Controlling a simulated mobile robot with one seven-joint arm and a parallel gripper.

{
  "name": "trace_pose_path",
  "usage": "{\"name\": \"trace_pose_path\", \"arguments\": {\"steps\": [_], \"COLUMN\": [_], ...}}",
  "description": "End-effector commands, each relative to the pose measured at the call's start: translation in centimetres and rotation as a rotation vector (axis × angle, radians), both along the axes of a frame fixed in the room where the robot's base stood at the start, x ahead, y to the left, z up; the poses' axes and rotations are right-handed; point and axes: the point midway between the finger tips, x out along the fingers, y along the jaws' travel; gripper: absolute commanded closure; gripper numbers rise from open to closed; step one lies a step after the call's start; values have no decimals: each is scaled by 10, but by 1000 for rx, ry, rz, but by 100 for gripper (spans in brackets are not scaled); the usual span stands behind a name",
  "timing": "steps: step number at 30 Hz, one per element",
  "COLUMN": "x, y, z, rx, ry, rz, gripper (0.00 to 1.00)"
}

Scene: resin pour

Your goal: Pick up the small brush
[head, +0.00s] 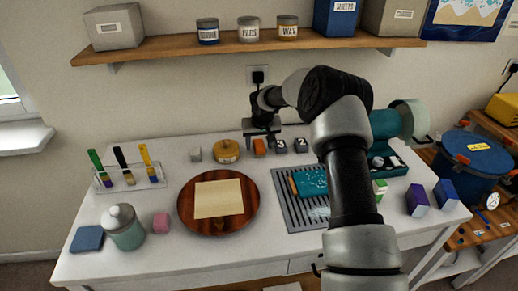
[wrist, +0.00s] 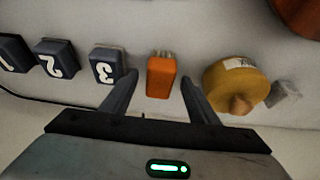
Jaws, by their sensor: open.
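My gripper (head: 262,133) is at the back of the table by the orange object. In the wrist view my gripper (wrist: 158,88) is open and empty, its fingers on either side of the orange object, apart from it.
Dark numbered blocks (wrist: 105,64) stand beside one finger, a yellow round lidded object (wrist: 236,88) beside the other. A round wooden board (head: 186,215) with a pale sheet, a grooved grey tray (head: 283,195) and a teal jar (head: 125,232) stand further forward. A shelf (head: 180,50) hangs above.

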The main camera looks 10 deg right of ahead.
Motion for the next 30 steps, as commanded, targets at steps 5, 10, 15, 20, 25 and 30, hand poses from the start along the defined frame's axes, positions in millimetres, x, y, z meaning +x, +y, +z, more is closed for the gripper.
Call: {"name": "trace_pose_path", "arguments": {"steps": [5, 10, 15, 20, 25, 30], "x": [0, 0, 0, 1, 1, 1], "y": [0, 0, 0, -1, -1, 0], "z": [0, 1, 1, 14, 48, 80], "rx": [0, 0, 0, -2, -2, -1], "ry": [0, 0, 0, -3, -5, -4], "rz": [0, 0, 0, -1, -1, 0], "gripper": [67, 90, 90, 90, 90, 90]}}
